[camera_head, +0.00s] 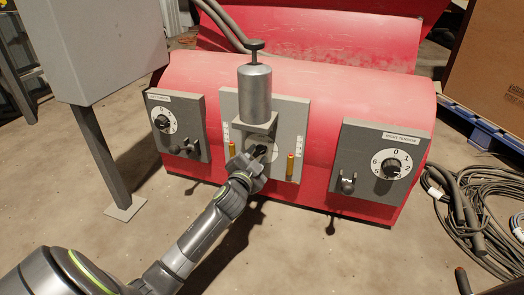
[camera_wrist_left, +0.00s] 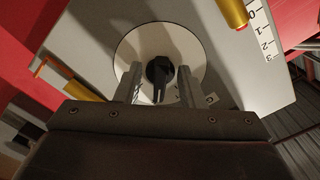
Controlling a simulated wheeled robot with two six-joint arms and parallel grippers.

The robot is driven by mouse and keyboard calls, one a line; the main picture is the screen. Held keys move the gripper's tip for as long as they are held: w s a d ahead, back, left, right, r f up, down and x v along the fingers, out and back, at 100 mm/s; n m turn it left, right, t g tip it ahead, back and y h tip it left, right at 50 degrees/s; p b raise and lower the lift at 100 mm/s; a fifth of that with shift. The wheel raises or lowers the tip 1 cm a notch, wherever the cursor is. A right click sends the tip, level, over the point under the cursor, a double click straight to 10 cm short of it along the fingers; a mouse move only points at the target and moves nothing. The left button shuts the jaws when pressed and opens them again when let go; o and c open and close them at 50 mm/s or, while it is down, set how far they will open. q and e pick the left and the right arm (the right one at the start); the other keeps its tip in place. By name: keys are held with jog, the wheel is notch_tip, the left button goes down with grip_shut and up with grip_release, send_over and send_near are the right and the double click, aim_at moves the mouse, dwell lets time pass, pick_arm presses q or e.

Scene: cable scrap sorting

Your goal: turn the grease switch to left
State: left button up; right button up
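The grease switch is a black knob (camera_wrist_left: 159,72) on a pale round dial (camera_wrist_left: 187,45), on the grey middle panel (camera_head: 292,112) of the red machine. In the wrist view the two fingers of my left gripper (camera_wrist_left: 158,88) are apart, one on each side of the knob. I cannot tell whether they touch it. In the head view my left gripper (camera_head: 254,157) reaches up to the dial and partly hides it, below the metal grease canister (camera_head: 254,92). My right gripper is not in view.
Brass rods (camera_head: 290,166) with printed scales flank the dial. A left panel (camera_head: 183,108) and a right panel (camera_head: 357,135) carry other dials and small levers. A grey cabinet (camera_head: 95,45) stands at left; coiled cables (camera_head: 478,215) lie on the floor at right.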

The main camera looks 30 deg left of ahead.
pick_arm(q)
jog(key=shift+w, duration=0.25)
grip_shut()
jog(key=shift+n, duration=0.3)
jog(key=shift+n+p, duration=0.3)
jog(key=shift+n, duration=0.9)
jog(key=n, duration=0.6)
jog(key=shift+d, duration=0.15)
